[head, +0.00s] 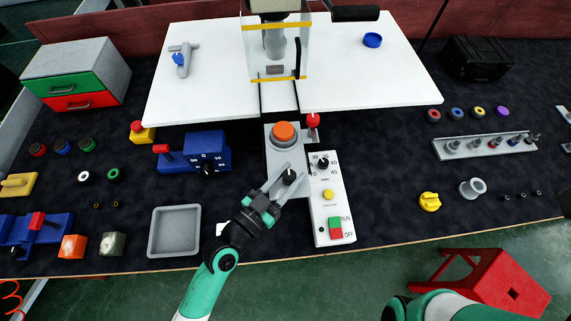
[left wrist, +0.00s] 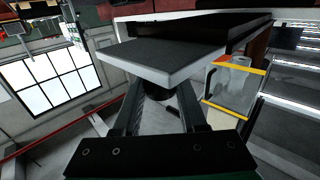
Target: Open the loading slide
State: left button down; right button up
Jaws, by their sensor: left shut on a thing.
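The grey slide unit (head: 271,160) with an orange dome button (head: 284,131) stands at the table's middle, in front of the clear guard. A black knob (head: 290,178) sits at its front end. My left gripper (head: 291,171) has its two fingers around this knob and is shut on it. In the left wrist view the fingers (left wrist: 160,97) flank the black knob (left wrist: 158,89), which lies just under a grey slab (left wrist: 175,58). The fingers partly hide the knob. Only part of my right arm shows at the lower right; its gripper is out of view.
A white control panel (head: 327,205) with dial and switches stands close right of the gripper. A clear guard (head: 291,50) with yellow strips is behind the slide. A blue dial box (head: 217,143) and an empty grey tray (head: 174,211) lie left. A red stool (head: 480,290) stands before the table.

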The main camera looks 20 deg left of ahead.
pick_arm(q)
jog(key=shift+c, duration=2.3)
grip_release()
jog(key=b+v, duration=0.2)
jog(key=v, duration=0.9)
jog(key=shift+s, duration=0.25)
